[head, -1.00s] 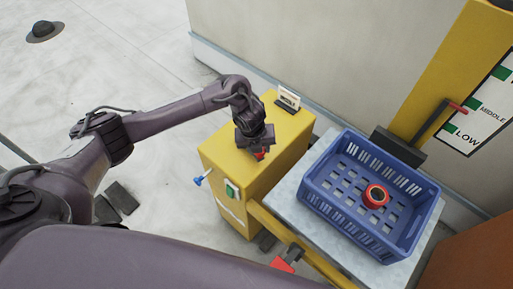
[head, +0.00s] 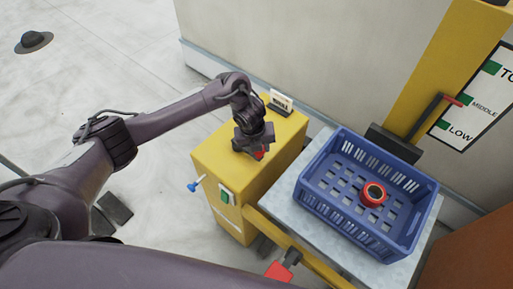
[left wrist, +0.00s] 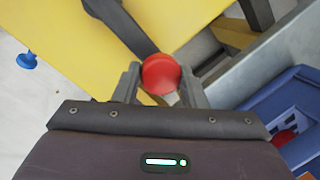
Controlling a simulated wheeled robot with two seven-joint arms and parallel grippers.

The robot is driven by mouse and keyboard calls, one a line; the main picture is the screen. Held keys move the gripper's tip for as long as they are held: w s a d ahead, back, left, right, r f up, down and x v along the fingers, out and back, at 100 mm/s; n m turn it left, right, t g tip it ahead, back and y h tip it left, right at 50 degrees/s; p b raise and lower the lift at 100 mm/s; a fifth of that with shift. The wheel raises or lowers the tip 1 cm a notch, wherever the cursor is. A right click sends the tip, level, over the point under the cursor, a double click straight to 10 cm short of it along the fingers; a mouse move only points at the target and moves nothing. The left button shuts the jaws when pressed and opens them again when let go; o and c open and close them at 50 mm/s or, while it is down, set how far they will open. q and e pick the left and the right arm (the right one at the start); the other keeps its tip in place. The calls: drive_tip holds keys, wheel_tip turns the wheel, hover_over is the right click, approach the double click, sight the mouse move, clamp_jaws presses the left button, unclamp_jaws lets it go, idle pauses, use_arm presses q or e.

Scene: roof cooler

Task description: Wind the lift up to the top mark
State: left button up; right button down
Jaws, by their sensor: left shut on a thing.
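My left gripper (head: 258,152) is over the top of the yellow winch box (head: 225,165), shut on a red round knob. In the left wrist view, the red knob (left wrist: 160,74) sits between both fingertips, on a dark crank arm (left wrist: 122,25). On the right, a dark pointer arm with a red tip (head: 453,99) reaches to the white scale board (head: 470,118). The red tip is about level with the green MIDDLE mark (head: 463,99), above the LOW mark (head: 442,124) and below the TOP mark (head: 492,67). My right gripper is out of view.
A blue crate (head: 345,225) holding a red ring-shaped thing (head: 372,194) stands on the grey lift platform (head: 290,205). The box carries a small sign (head: 281,101), a blue knob (head: 192,187) and a green switch (head: 227,195). A red part (head: 279,270) is at the bottom.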

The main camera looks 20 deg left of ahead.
use_arm(q)
drive_tip(key=shift+w+d+r, duration=0.15)
drive_tip(key=shift+w+d, duration=0.1)
drive_tip(key=shift+w, duration=0.25)
drive_tip(key=shift+w+d+r, duration=0.1)
drive_tip(key=shift+w+d, duration=0.1)
drive_tip(key=shift+w, duration=0.3)
drive_tip(key=shift+b, duration=0.35)
drive_tip(key=shift+w+d+b, duration=0.1)
drive_tip(key=shift+w+b, duration=0.55)
drive_tip(key=shift+w, duration=0.35)
drive_tip(key=shift+w+b, duration=0.85)
drive_tip(key=shift+w, duration=0.1)
